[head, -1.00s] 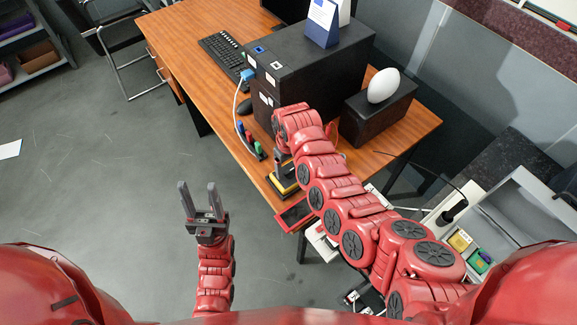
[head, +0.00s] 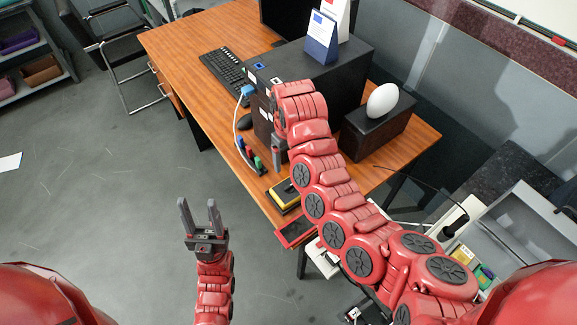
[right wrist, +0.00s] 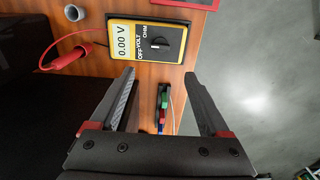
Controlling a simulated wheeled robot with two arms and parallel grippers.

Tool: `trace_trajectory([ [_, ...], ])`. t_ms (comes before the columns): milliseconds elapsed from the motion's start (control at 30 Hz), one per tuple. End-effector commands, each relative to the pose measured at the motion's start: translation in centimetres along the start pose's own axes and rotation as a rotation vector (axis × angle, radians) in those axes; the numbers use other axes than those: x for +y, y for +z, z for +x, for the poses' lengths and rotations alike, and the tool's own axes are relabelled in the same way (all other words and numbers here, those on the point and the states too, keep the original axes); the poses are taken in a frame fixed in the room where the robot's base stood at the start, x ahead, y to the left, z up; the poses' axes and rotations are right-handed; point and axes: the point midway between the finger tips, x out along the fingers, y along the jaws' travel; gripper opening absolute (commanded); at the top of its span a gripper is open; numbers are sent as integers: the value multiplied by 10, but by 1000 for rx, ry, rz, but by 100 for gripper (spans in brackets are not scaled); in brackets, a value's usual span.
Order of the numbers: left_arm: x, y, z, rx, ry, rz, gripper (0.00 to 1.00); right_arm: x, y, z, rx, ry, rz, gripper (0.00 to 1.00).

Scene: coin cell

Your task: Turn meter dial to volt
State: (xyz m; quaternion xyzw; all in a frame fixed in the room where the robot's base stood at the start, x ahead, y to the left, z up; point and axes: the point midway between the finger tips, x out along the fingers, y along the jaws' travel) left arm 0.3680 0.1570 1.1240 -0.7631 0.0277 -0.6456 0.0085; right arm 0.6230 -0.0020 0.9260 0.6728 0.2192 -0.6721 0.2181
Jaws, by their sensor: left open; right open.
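The yellow and black meter (head: 284,198) lies on the desk's near edge. In the right wrist view the meter (right wrist: 122,40) shows "0.00 V" on its display, with a black dial (right wrist: 160,43) beside the labels OFF, VOLT and OHM. In the head view the right gripper (head: 278,152) is beyond the meter, partly hidden by my arm. My left gripper (head: 200,205) is open and empty over the floor.
A white egg-shaped object (head: 383,99) rests on a smaller black box (head: 375,128). A red tray (head: 296,232) sits at the desk edge.

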Motion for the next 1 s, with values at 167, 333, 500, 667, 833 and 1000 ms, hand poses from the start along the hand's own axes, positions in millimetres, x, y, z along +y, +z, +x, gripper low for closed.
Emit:
trace_trajectory([
  [167, 0, -1, 8, -1, 0, 0, 50, 2, 1, -30, -2, 2, 1, 80],
  [333, 0, -2, 10, -1, 0, 0, 50, 1, 0, -46, 0, 1, 0, 80],
  [500, 0, -2, 10, -1, 0, 0, 50, 0, 1, -48, -3, 1, 0, 80],
  [667, 0, -2, 10, -1, 0, 0, 50, 0, 1, -48, -2, 1, 0, 80],
  [833, 0, -2, 10, -1, 0, 0, 50, 0, 1, -48, -2, 1, 0, 80],
  [1000, 0, -2, 10, 0, 0, 0, 50, 0, 1, -48, -2, 1, 0, 80],
])
